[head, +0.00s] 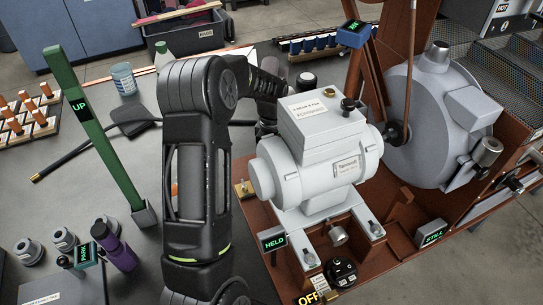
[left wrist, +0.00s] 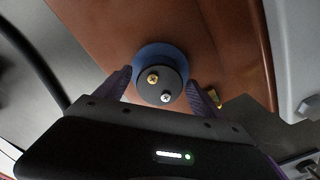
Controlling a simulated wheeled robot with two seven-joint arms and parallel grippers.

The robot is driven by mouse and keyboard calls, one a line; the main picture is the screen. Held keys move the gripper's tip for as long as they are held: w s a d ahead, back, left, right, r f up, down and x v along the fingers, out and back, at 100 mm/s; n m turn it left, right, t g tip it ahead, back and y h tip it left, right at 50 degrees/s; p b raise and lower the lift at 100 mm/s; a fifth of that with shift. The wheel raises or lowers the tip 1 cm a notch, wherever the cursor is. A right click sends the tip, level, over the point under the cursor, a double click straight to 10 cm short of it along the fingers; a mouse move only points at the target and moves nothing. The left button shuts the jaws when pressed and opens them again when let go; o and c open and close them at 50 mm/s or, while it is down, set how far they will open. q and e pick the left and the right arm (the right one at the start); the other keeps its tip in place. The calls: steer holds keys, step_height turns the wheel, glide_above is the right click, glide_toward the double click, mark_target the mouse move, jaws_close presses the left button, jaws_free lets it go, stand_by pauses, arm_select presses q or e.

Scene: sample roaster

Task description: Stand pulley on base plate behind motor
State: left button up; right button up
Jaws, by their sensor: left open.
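The grey-white motor (head: 318,165) stands on the brown base plate (head: 394,261) in the head view. My left arm reaches behind it, and the motor and arm hide the gripper there. In the left wrist view my left gripper (left wrist: 160,90) is open. Its two purple fingers stand on either side of a round piece, apparently the pulley (left wrist: 162,71), with a dark hub, a wider blue disc and two screw heads. It is seen against the brown plate (left wrist: 235,35); whether it touches the plate or the fingers, I cannot tell. My right gripper is not in view.
A large grey drum housing (head: 435,115) and a brown upright stand right of the motor. A tall green post (head: 95,130) rises at the left, with a purple bottle (head: 113,245) near its foot. A pale grey body (left wrist: 293,50) borders the wrist view at right.

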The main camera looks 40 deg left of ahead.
arm_select(q)
step_height(320, 180, up, 12)
steer(key=shift+r, duration=0.15)
stand_by(0.5)
stand_by(0.7)
